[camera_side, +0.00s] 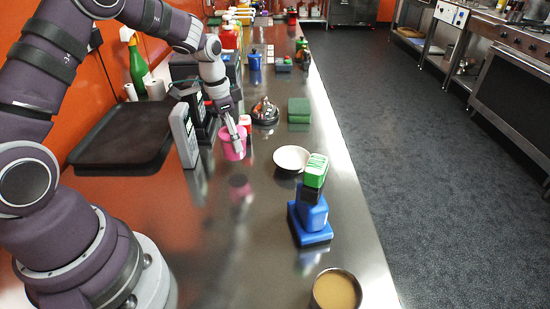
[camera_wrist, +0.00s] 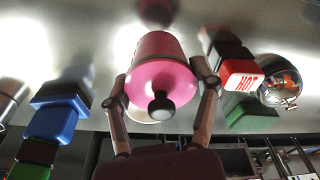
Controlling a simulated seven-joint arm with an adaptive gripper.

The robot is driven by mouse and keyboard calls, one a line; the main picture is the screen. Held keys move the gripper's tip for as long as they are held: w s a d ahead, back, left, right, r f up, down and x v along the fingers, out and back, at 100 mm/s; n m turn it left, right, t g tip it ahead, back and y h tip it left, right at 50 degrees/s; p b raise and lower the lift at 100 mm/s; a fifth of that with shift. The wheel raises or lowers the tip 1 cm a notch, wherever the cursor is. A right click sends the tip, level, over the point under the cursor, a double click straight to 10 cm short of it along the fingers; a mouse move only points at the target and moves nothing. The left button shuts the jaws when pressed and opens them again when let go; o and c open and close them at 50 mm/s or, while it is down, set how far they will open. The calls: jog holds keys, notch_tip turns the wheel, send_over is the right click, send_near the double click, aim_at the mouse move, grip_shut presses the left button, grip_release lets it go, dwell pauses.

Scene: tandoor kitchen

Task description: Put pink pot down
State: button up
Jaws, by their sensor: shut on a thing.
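The pink pot (camera_side: 230,147) is in my gripper (camera_side: 236,138) above the steel counter, to the right of a grey upright box. A pink reflection shows on the counter below it, with a gap between, so it looks raised. In the wrist view the pot (camera_wrist: 160,47) sits between my two fingers (camera_wrist: 162,80), one on each side. A round dark knob (camera_wrist: 161,106) shows in the middle of its pink near face. The pot looks roughly upright in the side view. My fingers hide part of it there.
The grey box (camera_side: 183,136) stands close at left, beside a black tray (camera_side: 115,150). A white bowl (camera_side: 291,158) is at right, with a blue item (camera_side: 311,214) nearer. A shiny metal item (camera_side: 265,112) and green block (camera_side: 299,108) stand behind.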

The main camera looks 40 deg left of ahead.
jog(key=w, duration=0.2)
jog(key=shift+w+a+f, duration=0.1)
jog(key=shift+w+a, duration=0.3)
jog(key=shift+f, duration=1.75)
jog(key=o, duration=0.9)
jog(key=shift+f, duration=0.1)
jog(key=shift+o, duration=0.2)
